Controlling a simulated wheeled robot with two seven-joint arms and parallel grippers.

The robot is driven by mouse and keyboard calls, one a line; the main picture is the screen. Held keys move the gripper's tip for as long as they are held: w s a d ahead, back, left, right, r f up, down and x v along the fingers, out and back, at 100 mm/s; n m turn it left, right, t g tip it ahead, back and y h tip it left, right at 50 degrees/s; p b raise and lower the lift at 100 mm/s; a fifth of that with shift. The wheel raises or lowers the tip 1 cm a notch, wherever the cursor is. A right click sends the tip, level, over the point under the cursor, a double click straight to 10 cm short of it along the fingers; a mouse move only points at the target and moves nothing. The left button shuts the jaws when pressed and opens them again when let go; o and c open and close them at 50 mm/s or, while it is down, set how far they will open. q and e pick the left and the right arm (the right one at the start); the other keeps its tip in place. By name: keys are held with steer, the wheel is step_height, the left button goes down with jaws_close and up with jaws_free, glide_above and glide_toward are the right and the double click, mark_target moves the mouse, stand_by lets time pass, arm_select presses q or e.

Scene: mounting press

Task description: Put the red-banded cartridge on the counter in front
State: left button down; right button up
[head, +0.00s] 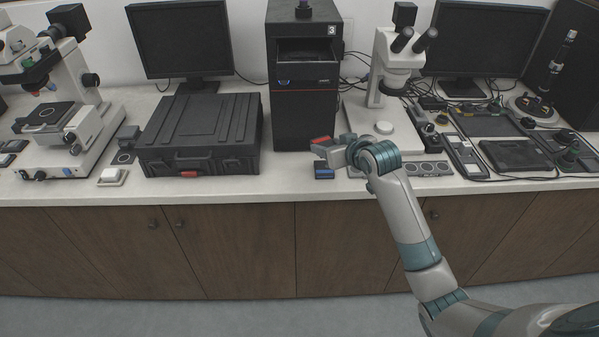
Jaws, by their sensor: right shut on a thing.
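The red-banded cartridge (320,141) is a small dark piece with a red stripe, seen just in front of the black tower unit. My right gripper (324,147) is shut on it and holds it a little above the counter (280,188), near the front edge. The fingers partly cover the cartridge. A similar blue-banded cartridge (324,171) lies on the counter just below it in the picture. My left gripper is out of view.
The black tower unit (303,118) stands behind, its upper bay open. A black case (200,135) is to the left, a stereo microscope (388,70) to the right. A plate with round wells (428,169) lies right of my gripper. Bare counter shows between case and blue-banded cartridge.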

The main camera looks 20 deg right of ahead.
steer(key=shift+w+a+f, duration=0.15)
steer(key=shift+a+f, duration=0.05)
steer(key=shift+a, duration=0.2)
steer(key=p, duration=0.3)
glide_above(289, 178)
step_height(289, 178, down, 6)
steer(key=shift+w+f, duration=0.1)
steer(key=shift+f, duration=0.1)
steer(key=shift+f+p, duration=0.65)
steer(key=shift+f, duration=1.4)
steer(key=shift+f, duration=0.15)
steer(key=o, duration=1.2)
